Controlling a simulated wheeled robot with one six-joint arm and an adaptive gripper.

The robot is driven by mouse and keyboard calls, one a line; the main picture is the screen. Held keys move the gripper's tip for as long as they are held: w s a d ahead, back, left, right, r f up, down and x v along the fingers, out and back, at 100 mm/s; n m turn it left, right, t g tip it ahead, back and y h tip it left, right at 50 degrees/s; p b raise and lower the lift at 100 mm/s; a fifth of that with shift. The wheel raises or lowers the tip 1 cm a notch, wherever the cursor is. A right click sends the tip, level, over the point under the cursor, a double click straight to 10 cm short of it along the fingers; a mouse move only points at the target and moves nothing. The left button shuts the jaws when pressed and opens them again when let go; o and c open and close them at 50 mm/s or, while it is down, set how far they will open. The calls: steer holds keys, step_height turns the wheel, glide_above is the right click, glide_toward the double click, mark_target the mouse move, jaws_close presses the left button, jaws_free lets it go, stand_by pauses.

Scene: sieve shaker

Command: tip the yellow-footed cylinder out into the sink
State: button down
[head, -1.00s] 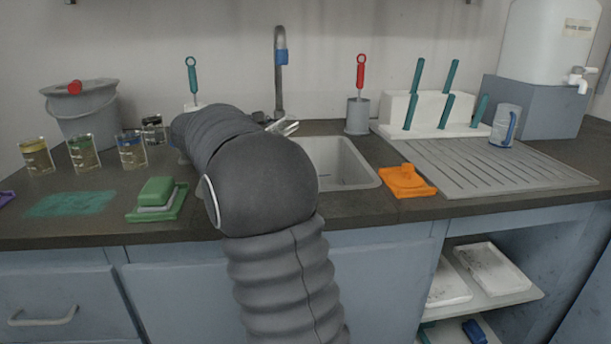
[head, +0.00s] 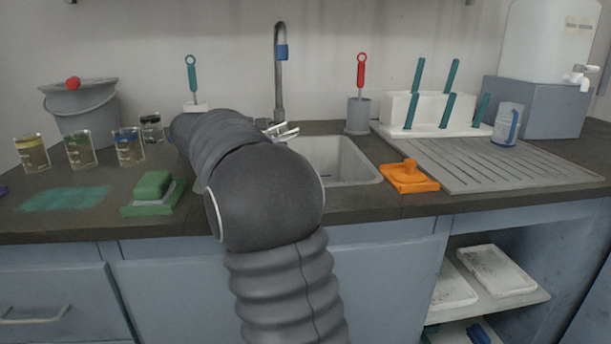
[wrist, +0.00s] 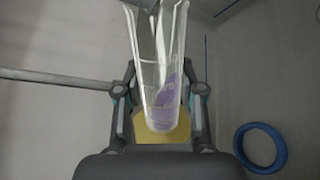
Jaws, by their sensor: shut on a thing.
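In the wrist view, my gripper (wrist: 160,92) is shut on the clear cylinder (wrist: 158,72). Its yellow foot (wrist: 168,134) is nearest the palm and its open mouth points to the top of the picture. Something purple shows through the lower wall; I cannot tell if it is liquid or a marking. How far the cylinder is tilted is unclear. In the head view, the grey sink (head: 350,160) lies behind and right of my arm, which hides its left part. The gripper is hidden there behind the arm.
A tap (head: 280,75) rises behind the sink. An orange piece (head: 409,177) and a ribbed drainboard (head: 490,165) lie to the right. A green sponge (head: 153,185) and several beakers (head: 80,150) stand left. A blue ring (wrist: 260,147) shows in the wrist view.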

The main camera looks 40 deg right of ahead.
steer(key=shift+s+f+m+t+b, duration=0.15)
steer(key=shift+f+m+b, duration=0.25)
steer(key=shift+f+b, duration=0.75)
steer(key=shift+f+m+t+b, duration=0.15)
steer(key=shift+f+m+b, duration=0.4)
steer(key=shift+b, duration=0.95)
steer(key=shift+s+d+r+m+y+b, duration=0.1)
steer(key=shift+s+r+m+y+b, duration=0.3)
steer(key=shift+b, duration=0.4)
steer(key=shift+s+r+m+t+b, duration=0.25)
steer(key=shift+r+m+t+b, duration=0.3)
steer(key=shift+m, duration=0.2)
steer(key=shift+w+f+n+p, duration=0.25)
steer(key=shift+f+n+p, duration=0.15)
steer(key=shift+n, duration=0.2)
steer(key=shift+w+n+g+p, duration=0.15)
steer(key=shift+n+g+p, duration=0.35)
steer(key=shift+p, duration=0.4)
steer(key=shift+w+f+n+h+p, duration=0.3)
steer(key=shift+p, duration=0.3)
steer(key=shift+w+r+p, duration=0.15)
steer(key=shift+p, duration=0.4)
steer(key=shift+n, duration=0.3)
